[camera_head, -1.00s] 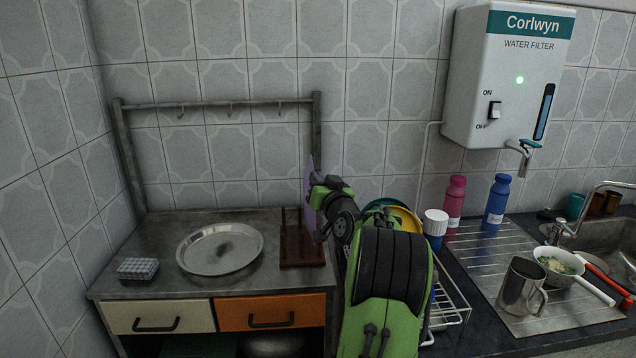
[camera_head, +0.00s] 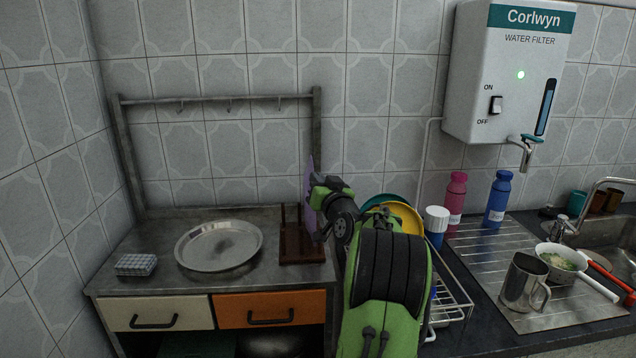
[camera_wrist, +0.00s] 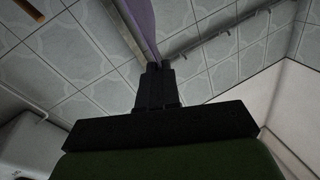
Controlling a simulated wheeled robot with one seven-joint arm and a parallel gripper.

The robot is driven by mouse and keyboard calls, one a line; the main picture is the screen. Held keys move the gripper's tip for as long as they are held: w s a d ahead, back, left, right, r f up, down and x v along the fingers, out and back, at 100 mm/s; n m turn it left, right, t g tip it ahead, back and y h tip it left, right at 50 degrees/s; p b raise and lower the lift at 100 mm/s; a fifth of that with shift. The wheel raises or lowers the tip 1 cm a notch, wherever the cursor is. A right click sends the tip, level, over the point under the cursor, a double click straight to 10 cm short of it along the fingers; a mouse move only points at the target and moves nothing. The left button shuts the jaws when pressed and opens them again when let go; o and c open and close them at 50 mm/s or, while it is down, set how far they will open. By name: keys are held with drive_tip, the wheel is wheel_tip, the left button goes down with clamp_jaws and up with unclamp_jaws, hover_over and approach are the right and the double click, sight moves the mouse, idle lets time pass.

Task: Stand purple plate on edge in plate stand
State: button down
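The purple plate (camera_head: 310,190) is upright and seen nearly edge-on in the head view, beside the right part of the plate stand. In the wrist view the purple plate (camera_wrist: 143,22) rises from between the fingertips of my gripper (camera_wrist: 154,70), which is shut on it. The plate stand (camera_head: 301,250) is dark reddish-brown wood with upright pegs, on the right end of the steel counter. My arm hides part of the plate and the stand's right side. I cannot tell whether the plate touches the stand.
A round steel tray (camera_head: 218,262) lies left of the stand, with a small checked box (camera_head: 136,265) further left. A rail with hooks (camera_head: 220,103) stands behind. A wire dish rack (camera_head: 450,300) with teal and yellow plates (camera_head: 408,216) is right of my arm.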

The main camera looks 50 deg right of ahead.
drive_tip(key=c, duration=1.3)
unclamp_jaws()
drive_tip(key=b+v, duration=0.2)
drive_tip(key=v, duration=1.3)
drive_tip(key=shift+s+a+b, duration=0.3)
drive_tip(key=shift+b, duration=0.1)
